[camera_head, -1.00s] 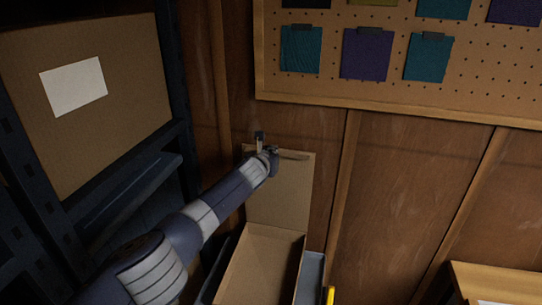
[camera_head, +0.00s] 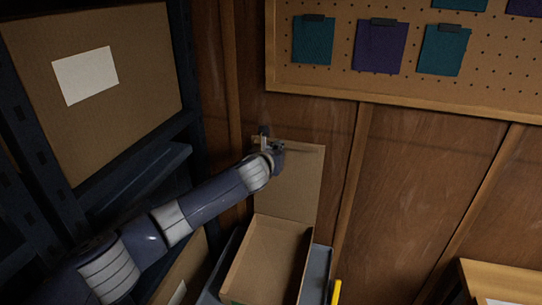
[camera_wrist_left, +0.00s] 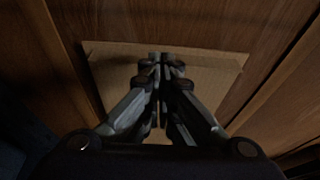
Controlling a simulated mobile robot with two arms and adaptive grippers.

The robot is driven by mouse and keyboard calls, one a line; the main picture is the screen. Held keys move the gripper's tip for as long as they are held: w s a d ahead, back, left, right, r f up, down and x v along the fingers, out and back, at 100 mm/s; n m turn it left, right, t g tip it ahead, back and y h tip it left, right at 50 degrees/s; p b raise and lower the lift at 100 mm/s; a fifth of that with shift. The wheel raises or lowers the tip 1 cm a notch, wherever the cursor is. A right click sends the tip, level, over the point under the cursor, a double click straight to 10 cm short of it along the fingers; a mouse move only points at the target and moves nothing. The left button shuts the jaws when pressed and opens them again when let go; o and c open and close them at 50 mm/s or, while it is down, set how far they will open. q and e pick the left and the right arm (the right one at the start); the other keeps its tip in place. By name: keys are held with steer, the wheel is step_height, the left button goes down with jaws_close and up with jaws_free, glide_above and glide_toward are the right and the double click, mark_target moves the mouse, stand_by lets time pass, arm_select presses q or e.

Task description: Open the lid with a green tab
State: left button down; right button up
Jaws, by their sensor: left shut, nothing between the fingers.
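A cardboard box (camera_head: 268,262) stands low near the wall with its inside in view; it looks empty. Its lid (camera_head: 290,185) stands up at the back, near the wooden wall. The lid also fills the middle of the left wrist view (camera_wrist_left: 215,80). A small bit of green (camera_head: 236,301) shows at the box's front bottom edge, mostly cut off by the frame. My left gripper (camera_head: 264,139) is at the lid's top left edge, shut with nothing in it. In the left wrist view its fingers (camera_wrist_left: 160,62) are together in front of the lid. My right gripper is not in view.
A dark shelf rack (camera_head: 150,165) with a large labelled box (camera_head: 130,110) stands at the left. A grey surface (camera_head: 318,272) lies under the open box, with a yellow object (camera_head: 336,291) beside it. A pegboard (camera_head: 400,90) hangs above. A table corner (camera_head: 490,275) is at lower right.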

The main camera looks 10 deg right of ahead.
arm_select(q)
steer(key=v, duration=0.6)
steer(key=s+a+f+n+g, duration=0.3)
steer(key=s+f+n+g, duration=0.1)
steer(key=s+f+n, duration=1.2)
steer(key=s+a+f+n+g+y, duration=0.2)
steer(key=s+a+f+n, duration=0.2)
steer(key=s+a+n, duration=0.5)
steer(key=s+a+f+n+g+y, duration=0.2)
steer(key=s+a+f+n, duration=0.2)
steer(key=s+a+n, duration=0.55)
steer(key=s+a+f+n+g+y, duration=0.15)
steer(key=s+a+f+n, duration=0.25)
steer(key=s+a, duration=0.55)
steer(key=s+d+f+g+b, duration=0.1)
steer(key=s+f+b, duration=0.1)
steer(key=f, duration=1.2)
steer(key=s+d+f+g+b, duration=0.1)
steer(key=s+d+f+b, duration=0.1)
steer(key=f, duration=1.3)
steer(key=s+a+f+b, duration=0.2)
steer(key=s+a+f, duration=0.1)
steer(key=s+f, duration=1.4)
step_height(320, 180, down, 2)
steer(key=shift+f+g, duration=0.1)
steer(key=shift+g, duration=0.25)
